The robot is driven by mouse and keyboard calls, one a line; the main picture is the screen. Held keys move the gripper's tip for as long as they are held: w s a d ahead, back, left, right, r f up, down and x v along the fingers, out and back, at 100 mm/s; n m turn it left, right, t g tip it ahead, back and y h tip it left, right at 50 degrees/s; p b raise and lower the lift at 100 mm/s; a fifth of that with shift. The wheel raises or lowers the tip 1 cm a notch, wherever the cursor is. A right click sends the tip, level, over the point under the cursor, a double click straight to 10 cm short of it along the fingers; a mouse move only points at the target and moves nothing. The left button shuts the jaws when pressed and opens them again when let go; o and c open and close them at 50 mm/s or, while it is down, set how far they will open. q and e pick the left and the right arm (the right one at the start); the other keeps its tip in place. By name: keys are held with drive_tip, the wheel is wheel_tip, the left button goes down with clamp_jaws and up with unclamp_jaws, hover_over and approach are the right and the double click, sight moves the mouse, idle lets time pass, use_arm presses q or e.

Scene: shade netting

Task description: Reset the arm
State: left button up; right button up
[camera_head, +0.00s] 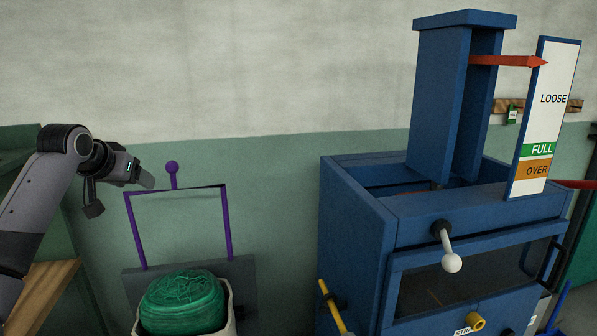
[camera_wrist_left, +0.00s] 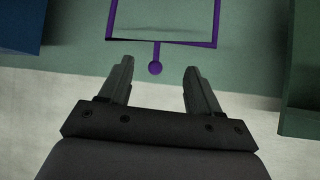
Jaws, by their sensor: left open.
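My left gripper (camera_head: 143,178) is at the left of the head view, at the end of my grey arm, close to the top left of a purple frame (camera_head: 227,225) with a round knob (camera_head: 172,167) on top. My right gripper is in neither view.
A bin with green netting (camera_head: 182,300) stands below the purple frame. A large blue machine (camera_head: 355,230) with a white-knobbed lever (camera_head: 451,262) and a LOOSE/FULL/OVER gauge board (camera_head: 545,115) stands at the right. A wooden shelf (camera_head: 42,292) is at the lower left. Wall space between is clear.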

use_arm(q)
drive_tip(key=s+d+f+m, duration=0.1)
drive_tip(key=s+d+f, duration=0.25)
drive_tip(key=f, duration=0.75)
drive_tip(key=s+d+f+h, duration=0.1)
drive_tip(key=s+d+f, duration=0.3)
drive_tip(key=f, duration=0.6)
drive_tip(key=s+d+f+m, duration=0.1)
drive_tip(key=s+d+f, duration=0.3)
drive_tip(key=f, duration=0.7)
drive_tip(key=s+d+f, duration=0.1)
drive_tip(key=s+f, duration=0.2)
drive_tip(key=s, duration=0.6)
drive_tip(key=s+d+f, duration=0.1)
drive_tip(key=s+f, duration=0.2)
drive_tip(key=s, duration=0.7)
drive_tip(key=s+d+f+h, duration=0.1)
drive_tip(key=s+f, duration=0.2)
drive_tip(key=s, duration=0.7)
drive_tip(key=shift+s+d+f, duration=0.15)
drive_tip(key=shift+d+f, duration=0.15)
drive_tip(key=shift+f, duration=0.1)
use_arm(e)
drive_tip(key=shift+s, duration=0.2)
